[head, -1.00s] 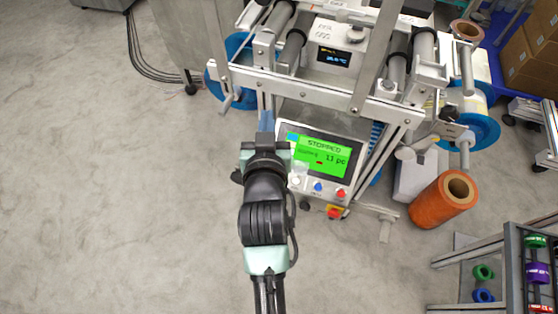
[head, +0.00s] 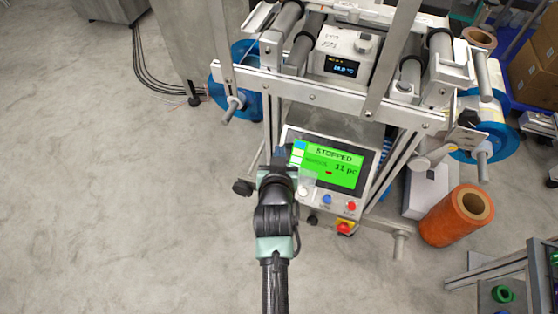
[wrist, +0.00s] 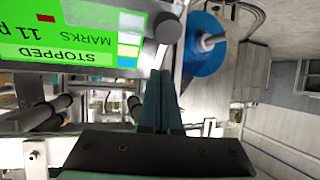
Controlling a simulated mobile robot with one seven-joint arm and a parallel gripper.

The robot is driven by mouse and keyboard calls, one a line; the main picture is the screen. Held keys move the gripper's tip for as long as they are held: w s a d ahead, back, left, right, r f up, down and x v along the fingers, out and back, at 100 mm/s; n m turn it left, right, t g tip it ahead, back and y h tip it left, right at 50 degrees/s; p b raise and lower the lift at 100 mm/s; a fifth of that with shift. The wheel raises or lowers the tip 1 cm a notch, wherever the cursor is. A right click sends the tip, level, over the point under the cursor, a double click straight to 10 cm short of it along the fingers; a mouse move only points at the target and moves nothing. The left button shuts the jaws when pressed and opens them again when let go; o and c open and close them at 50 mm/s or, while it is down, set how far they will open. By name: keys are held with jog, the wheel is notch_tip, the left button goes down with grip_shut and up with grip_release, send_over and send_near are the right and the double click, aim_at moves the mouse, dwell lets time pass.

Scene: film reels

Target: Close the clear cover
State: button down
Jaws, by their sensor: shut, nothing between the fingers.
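A clear cover cannot be made out for certain; a see-through panel may sit within the metal frame (head: 320,101) across the front of the machine. Below it is a tilted control panel with a green screen (head: 338,168) that reads STOPPED. My gripper (head: 281,156) is in front of the screen's left edge and hides part of it. In the wrist view my two fingers (wrist: 160,98) are together and empty, beside the upside-down green screen (wrist: 55,45). Whether they touch the machine cannot be told.
Blue reels stand at the machine's left (head: 245,78) and right (head: 490,137). An orange roll (head: 456,216) stands on the floor at right. The grey floor at left is clear.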

jog(key=shift+s+a+f, duration=0.1)
jog(key=shift+s+f, duration=1)
jog(key=shift+s, duration=0.15)
jog(key=shift+f, duration=0.1)
jog(key=s+f, duration=0.1)
jog(key=s+a+f+b, duration=0.1)
jog(key=s+f, duration=0.1)
jog(key=shift+s+f, duration=0.25)
jog(key=shift+f, duration=0.1)
